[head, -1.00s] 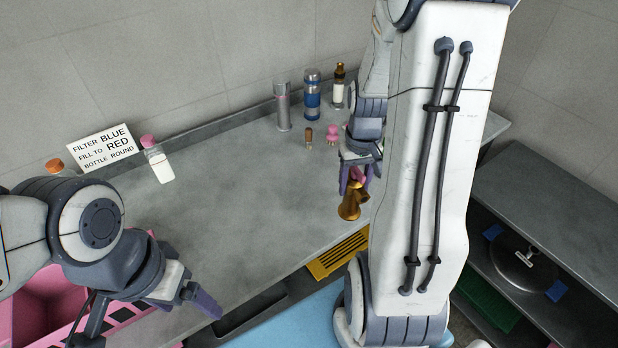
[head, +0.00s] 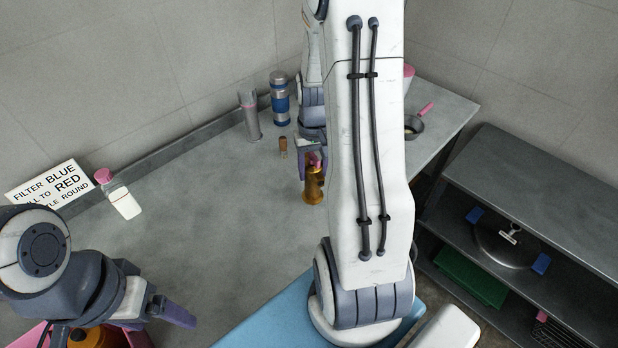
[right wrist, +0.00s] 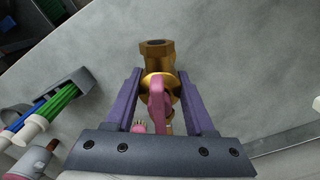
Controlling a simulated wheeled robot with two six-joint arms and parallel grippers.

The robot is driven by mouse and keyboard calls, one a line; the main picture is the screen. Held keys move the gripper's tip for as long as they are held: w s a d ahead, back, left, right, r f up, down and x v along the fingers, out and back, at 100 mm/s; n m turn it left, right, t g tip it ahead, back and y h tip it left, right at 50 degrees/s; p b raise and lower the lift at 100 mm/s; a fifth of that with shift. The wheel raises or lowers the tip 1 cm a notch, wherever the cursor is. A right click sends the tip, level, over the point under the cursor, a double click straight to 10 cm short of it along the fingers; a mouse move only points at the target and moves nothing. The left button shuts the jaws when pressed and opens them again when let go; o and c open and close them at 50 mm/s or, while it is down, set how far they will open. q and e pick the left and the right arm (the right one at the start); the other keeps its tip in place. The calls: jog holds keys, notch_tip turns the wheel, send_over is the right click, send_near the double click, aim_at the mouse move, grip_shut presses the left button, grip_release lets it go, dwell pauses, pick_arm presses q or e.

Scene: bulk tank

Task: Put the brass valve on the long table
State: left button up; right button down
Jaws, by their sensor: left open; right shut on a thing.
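The brass valve (head: 314,190) is gold-coloured with a pink handle and shows over the grey top of the long table (head: 230,215). My right gripper (head: 312,160) is shut on it. In the right wrist view the valve (right wrist: 155,60) sits between the purple fingers of the right gripper (right wrist: 160,85), with its pink handle towards the palm. I cannot tell whether the valve touches the tabletop. My left gripper (head: 160,315) is open and empty at the lower left.
A grey bottle (head: 249,115), a blue-banded bottle (head: 279,98) and a small cork-topped vial (head: 283,147) stand behind the valve. A pan (head: 413,127) lies further right. A pink-capped bottle (head: 120,195) and a sign (head: 50,190) are at left. The table's middle is clear.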

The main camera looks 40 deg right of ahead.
aim_at(309, 181)
jog(key=shift+w+a+f, duration=0.2)
jog(key=shift+w+f, duration=0.25)
jog(key=shift+w, duration=0.1)
jog(key=shift+f+p, duration=0.3)
jog(key=shift+f, duration=1.6)
jog(key=shift+f, duration=0.15)
jog(key=shift+c, duration=1.3)
grip_release()
notch_tip(309, 181, up, 12)
jog(key=shift+r+b, duration=0.2)
jog(key=shift+b, duration=0.2)
